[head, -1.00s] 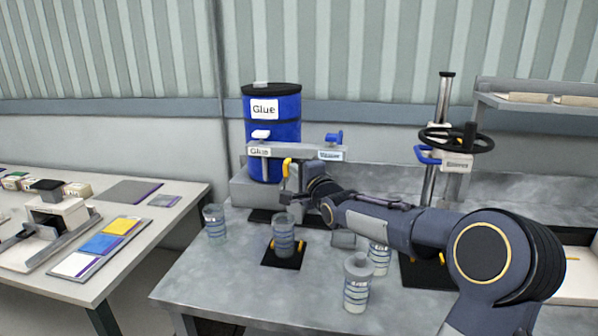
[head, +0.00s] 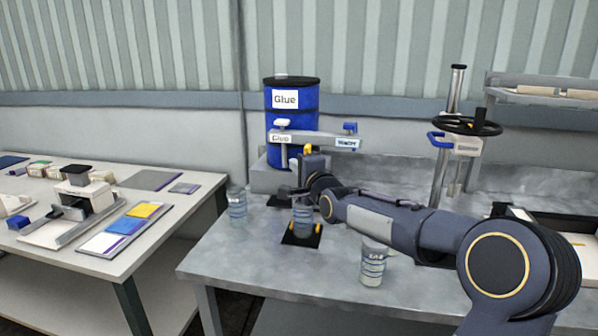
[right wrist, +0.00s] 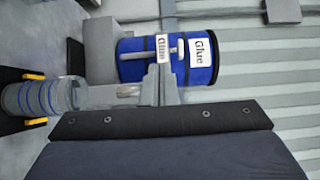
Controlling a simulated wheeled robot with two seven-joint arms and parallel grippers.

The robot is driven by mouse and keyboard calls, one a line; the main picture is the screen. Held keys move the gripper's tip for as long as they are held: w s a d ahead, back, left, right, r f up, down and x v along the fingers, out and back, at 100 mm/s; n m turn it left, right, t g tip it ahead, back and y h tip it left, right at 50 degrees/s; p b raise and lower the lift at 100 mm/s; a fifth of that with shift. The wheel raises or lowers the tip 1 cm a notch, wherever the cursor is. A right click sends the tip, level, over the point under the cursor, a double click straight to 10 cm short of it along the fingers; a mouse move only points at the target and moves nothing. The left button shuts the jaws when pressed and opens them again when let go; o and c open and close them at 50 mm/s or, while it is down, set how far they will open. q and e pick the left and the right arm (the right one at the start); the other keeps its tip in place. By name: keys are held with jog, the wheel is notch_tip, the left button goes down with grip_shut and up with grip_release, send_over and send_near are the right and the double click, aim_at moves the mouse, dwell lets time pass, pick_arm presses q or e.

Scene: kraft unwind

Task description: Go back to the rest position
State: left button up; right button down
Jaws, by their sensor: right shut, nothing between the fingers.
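My right arm reaches in from the right in the head view. Its gripper (head: 296,190) is at the far end, shut and empty, just above and behind a clear cup with blue bands (head: 302,219). That cup stands upright on a black mat (head: 301,238) with yellow corner pieces. In the right wrist view the banded cup (right wrist: 42,98) is at the left, and a dark part of my own wrist fills the bottom. The fingertips are small and partly hidden in the head view. My left gripper is not in view.
A blue glue drum (head: 292,112) stands behind the gripper, with a grey glue dispenser arm (head: 318,139) in front. Banded cups stand at the left (head: 237,203) and front (head: 374,266). A press with a black handwheel (head: 466,126) is at right. A side table (head: 60,252) is at left.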

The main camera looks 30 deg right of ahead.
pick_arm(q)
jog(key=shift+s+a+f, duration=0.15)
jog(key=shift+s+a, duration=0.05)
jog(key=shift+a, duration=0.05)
pick_arm(e)
jog(key=shift+s+a+r, duration=0.1)
jog(key=shift+s+a, duration=0.05)
jog(key=shift+s, duration=0.15)
jog(key=shift+s, duration=0.1)
